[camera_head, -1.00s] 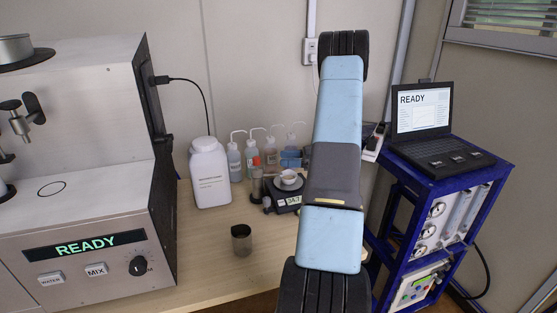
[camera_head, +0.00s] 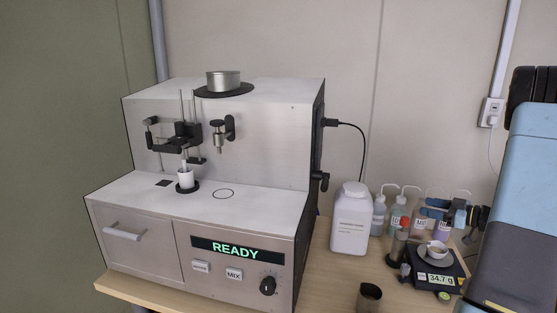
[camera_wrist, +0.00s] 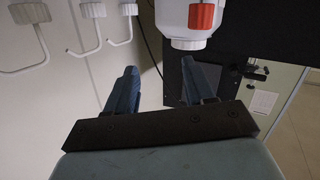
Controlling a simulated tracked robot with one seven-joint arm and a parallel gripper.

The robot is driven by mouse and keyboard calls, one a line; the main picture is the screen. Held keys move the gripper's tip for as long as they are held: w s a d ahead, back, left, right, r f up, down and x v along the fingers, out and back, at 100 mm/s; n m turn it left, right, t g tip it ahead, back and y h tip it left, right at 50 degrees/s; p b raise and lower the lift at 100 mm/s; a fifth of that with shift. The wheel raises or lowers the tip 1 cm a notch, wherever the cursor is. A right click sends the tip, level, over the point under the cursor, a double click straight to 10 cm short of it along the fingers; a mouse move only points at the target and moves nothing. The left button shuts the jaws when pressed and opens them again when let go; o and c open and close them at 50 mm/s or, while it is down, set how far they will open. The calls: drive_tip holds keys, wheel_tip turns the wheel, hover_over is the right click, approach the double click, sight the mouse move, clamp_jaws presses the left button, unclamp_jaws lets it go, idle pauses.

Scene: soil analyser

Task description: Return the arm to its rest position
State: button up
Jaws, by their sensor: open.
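My gripper (camera_head: 440,210) is small and partly hidden in the head view, in front of the wash bottles and above the balance. In the wrist view my gripper (camera_wrist: 158,70) shows two blue fingers spread apart, with nothing between them. My blue and black arm fills the right edge of the head view and hides what is behind it.
The soil analyser (camera_head: 220,150) reads READY at left. A white bottle (camera_head: 350,220), several wash bottles (camera_head: 397,213), a balance (camera_head: 435,270) reading 34.7 g with a small bowl (camera_head: 437,248), and a dark metal cup (camera_head: 369,297) stand on the bench (camera_head: 330,270).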

drive_tip(key=w+a+r+m+t+h, duration=0.1)
drive_tip(key=w+a+r+h, duration=0.15)
drive_tip(key=r, duration=0.35)
drive_tip(key=w+a+r+m+t+h, duration=0.1)
drive_tip(key=w+r+h, duration=0.25)
drive_tip(key=r, duration=0.25)
drive_tip(key=s+a+r+m+h, duration=0.45)
drive_tip(key=r+h, duration=0.25)
drive_tip(key=r, duration=0.3)
drive_tip(key=s+a+m+g, duration=0.1)
drive_tip(key=s+a+g, duration=0.1)
drive_tip(key=s+a, duration=0.5)
drive_tip(key=s+a+f+m+g+y, duration=0.1)
drive_tip(key=s+a+g, duration=0.2)
drive_tip(key=s+a, duration=0.4)
drive_tip(key=s+a+m+g, duration=0.2)
drive_tip(key=s+a, duration=0.4)
drive_tip(key=s, duration=1.4)
drive_tip(key=shift+a+f+g+y, duration=0.35)
drive_tip(key=shift+a+g+y, duration=0.05)
drive_tip(key=shift+g, duration=0.1)
